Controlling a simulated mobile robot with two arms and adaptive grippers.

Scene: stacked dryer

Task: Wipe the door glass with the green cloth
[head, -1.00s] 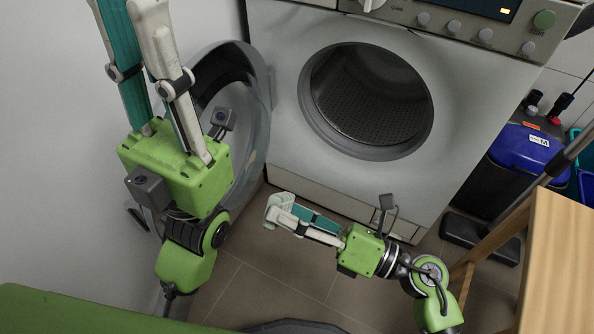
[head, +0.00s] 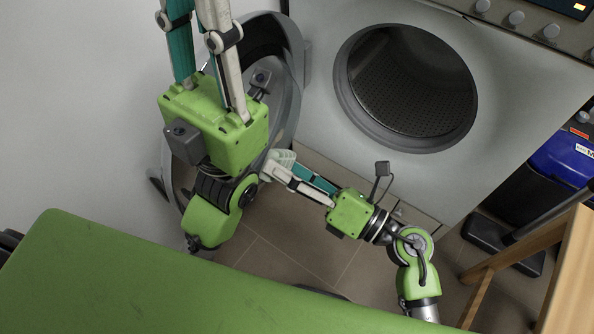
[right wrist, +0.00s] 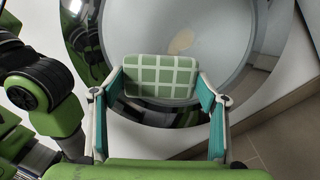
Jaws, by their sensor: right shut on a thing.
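The green cloth (right wrist: 160,77), a pad with a pale grid, is held between the fingers of my right gripper (right wrist: 160,92). It shows small and pale in the head view (head: 278,161). The round door (head: 292,110) stands open at the dryer's left side. In the right wrist view the door glass (right wrist: 225,40) lies behind the cloth, with a tan smudge (right wrist: 181,42) above the cloth's top edge. I cannot tell whether the cloth touches the glass. My left gripper (head: 205,35) is in front of the door in the head view; its fingertips are cut off at the top.
The dryer's drum opening (head: 412,85) is to the right. A wooden stool (head: 545,255), a blue-lidded bin (head: 562,160) and a dark floor-tool head (head: 500,245) are at the right. Bare floor tiles (head: 290,255) lie below the right gripper.

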